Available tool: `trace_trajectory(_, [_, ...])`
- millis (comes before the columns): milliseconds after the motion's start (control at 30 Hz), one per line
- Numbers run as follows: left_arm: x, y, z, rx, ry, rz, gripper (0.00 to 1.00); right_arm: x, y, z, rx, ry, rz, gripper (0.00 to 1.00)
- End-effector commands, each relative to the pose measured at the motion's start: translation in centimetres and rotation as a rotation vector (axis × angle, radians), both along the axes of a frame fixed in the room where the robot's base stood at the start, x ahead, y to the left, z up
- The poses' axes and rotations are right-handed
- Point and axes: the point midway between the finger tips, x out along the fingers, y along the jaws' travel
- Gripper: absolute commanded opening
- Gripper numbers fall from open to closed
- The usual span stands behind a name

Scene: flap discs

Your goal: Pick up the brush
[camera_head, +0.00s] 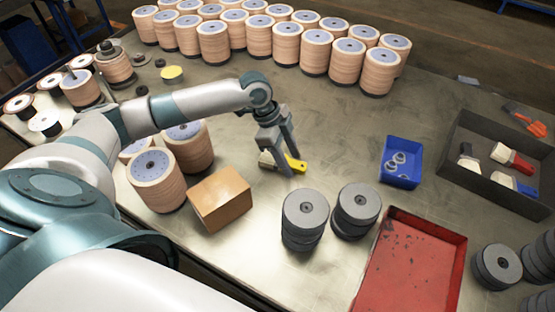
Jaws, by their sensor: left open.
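A brush with a yellow handle (296,164) and pale bristles (266,160) lies on the metal table, left of the picture's middle right half. My left gripper (283,169) points down over the brush with its fingers apart. One finger is in front of the brush and hides part of its middle. I cannot tell whether the fingers touch it. My right gripper does not show.
A cardboard box (220,198) and stacked discs (156,181) stand left of the brush. Grey disc stacks (304,219) stand in front. A blue bin (387,179), a red tray (370,290) and a dark tray with brushes (452,177) lie right. Bare table lies behind the brush.

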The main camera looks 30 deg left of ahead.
Motion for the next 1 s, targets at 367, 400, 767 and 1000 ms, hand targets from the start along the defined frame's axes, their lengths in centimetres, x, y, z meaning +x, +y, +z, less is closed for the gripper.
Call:
trace_trajectory(367, [0.0, 0.0, 0.1, 0.000, 0.000, 0.000, 0.02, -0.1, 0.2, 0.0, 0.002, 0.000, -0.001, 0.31])
trace_trajectory(400, [0.0, 0.0, 0.1, 0.000, 0.000, 0.000, 0.02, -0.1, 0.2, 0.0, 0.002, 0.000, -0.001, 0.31])
trace_trajectory(767, [0.1, 0.0, 0.4, 0.000, -0.002, 0.000, 0.02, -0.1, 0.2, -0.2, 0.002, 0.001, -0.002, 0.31])
trace_trajectory(1000, [0.2, 0.0, 2.8, -0.002, -0.005, -0.001, 0.02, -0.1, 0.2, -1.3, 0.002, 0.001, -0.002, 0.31])
